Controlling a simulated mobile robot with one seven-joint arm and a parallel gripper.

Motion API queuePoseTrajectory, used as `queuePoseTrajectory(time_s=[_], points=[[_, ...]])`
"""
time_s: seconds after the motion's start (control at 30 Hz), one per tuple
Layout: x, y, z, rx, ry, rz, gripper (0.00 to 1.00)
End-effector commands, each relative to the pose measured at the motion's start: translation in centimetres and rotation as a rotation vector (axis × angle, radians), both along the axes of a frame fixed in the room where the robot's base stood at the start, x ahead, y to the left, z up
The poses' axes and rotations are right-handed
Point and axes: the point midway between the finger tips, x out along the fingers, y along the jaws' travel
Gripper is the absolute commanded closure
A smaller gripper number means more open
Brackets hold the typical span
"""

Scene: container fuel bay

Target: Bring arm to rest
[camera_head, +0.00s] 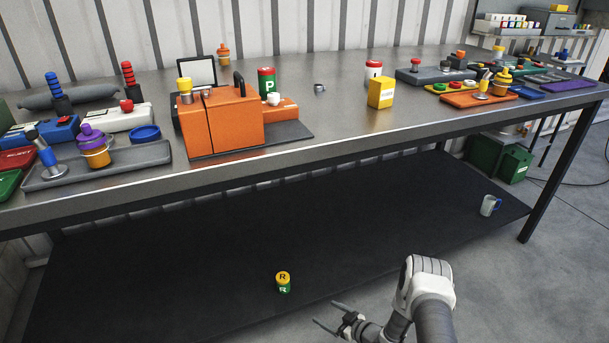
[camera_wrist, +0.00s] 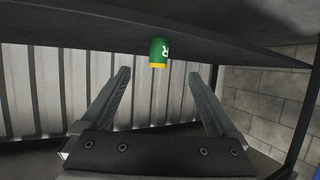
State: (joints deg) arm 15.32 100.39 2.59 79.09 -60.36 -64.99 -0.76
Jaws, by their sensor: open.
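My gripper (camera_head: 326,313) is low in front of the workbench's dark lower shelf (camera_head: 150,270), near its front edge, in the head view. Its two fingers are spread with nothing between them. In the wrist view my gripper (camera_wrist: 160,76) also shows its fingers wide apart. A green can with a yellow top marked R (camera_head: 284,282) stands on the lower shelf, to the left of and beyond the fingertips. The can also shows in the wrist view (camera_wrist: 158,50), upside down, beyond the fingertips and apart from them.
The metal bench top (camera_head: 340,112) above holds an orange machine (camera_head: 222,122), a yellow box (camera_head: 380,92), a grey tray (camera_head: 60,178) and several other items. A mug (camera_head: 489,206) stands at the shelf's right end. A bench leg (camera_head: 560,175) rises at right. Floor there is clear.

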Motion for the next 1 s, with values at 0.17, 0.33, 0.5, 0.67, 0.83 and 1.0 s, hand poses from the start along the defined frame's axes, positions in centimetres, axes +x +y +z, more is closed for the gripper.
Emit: queuePoseTrajectory(time_s=[0.17, 0.33, 0.5, 0.67, 0.83, 1.0], points=[[2.8, -1.2, 2.6, -0.057, -0.003, -0.023, 0.06], [6.7, -3.1, 7.0, -0.154, 0.011, -0.072, 0.06], [10.2, -5.3, 13.0, -0.252, 0.027, -0.141, 0.06], [12.3, -7.1, 19.0, -0.334, 0.051, -0.213, 0.06], [13.2, -8.8, 25.8, -0.402, 0.079, -0.297, 0.06], [12.6, -10.1, 32.3, -0.454, 0.114, -0.382, 0.06]])
